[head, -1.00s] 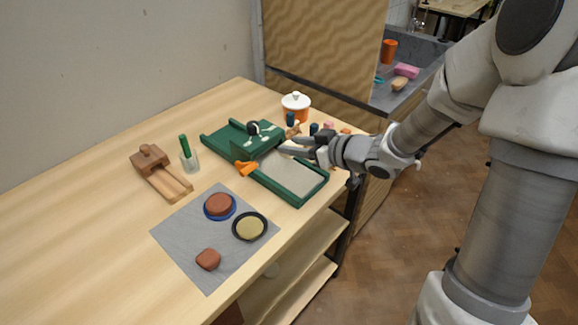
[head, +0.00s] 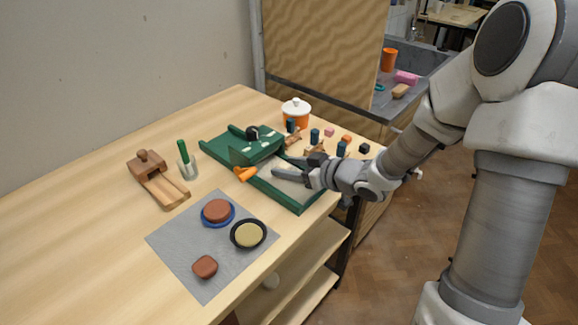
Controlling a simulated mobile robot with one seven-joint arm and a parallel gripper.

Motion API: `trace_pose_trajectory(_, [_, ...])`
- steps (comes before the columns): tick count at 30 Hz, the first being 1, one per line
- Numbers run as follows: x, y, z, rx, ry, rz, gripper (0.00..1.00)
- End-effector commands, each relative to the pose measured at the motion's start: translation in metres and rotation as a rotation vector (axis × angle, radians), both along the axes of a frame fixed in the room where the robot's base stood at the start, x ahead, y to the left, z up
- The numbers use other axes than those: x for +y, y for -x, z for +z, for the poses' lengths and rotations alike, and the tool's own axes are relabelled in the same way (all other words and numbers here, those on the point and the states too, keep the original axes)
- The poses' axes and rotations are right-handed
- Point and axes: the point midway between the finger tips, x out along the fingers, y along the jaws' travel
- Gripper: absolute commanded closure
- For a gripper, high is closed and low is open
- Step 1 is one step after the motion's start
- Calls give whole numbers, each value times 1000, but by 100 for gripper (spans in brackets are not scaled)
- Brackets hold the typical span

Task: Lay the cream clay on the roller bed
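A yellowish-cream round (head: 248,234), which looks like the cream clay, lies in a black-rimmed dish (head: 234,243) on the grey mat (head: 205,287). The green roller bed (head: 291,203) stands farther back, with a pale flat surface partly hidden by my gripper. I cannot tell whether the fingers touch the bed.
A reddish-brown round (head: 217,210) sits in a blue dish, and a reddish-brown lump (head: 205,266) lies on the mat. A wooden tool (head: 158,182) and a cup with a green-handled tool (head: 187,165) stand left. An orange-and-white pot (head: 296,112) and several small blocks (head: 330,132) are behind.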

Motion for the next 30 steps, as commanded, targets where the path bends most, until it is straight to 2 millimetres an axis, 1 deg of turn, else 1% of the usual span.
trace_pose_trajectory(1, [0,0,0,0,0,0,31])
trace_pose_trajectory(2, [0,0,0,0,0,0,29])
trace_pose_trajectory(9, [0,0,1,0,0,0,29])
trace_pose_trajectory(12, [0,0,5,-1,1,0,29])
trace_pose_trajectory(14, [-4,3,7,-1,1,-3,29])
trace_pose_trajectory(17, [-15,13,14,-1,2,-3,29])
trace_pose_trajectory(25, [-54,52,38,-1,2,-6,29])
trace_pose_trajectory(30, [-71,69,47,-1,1,-2,29])
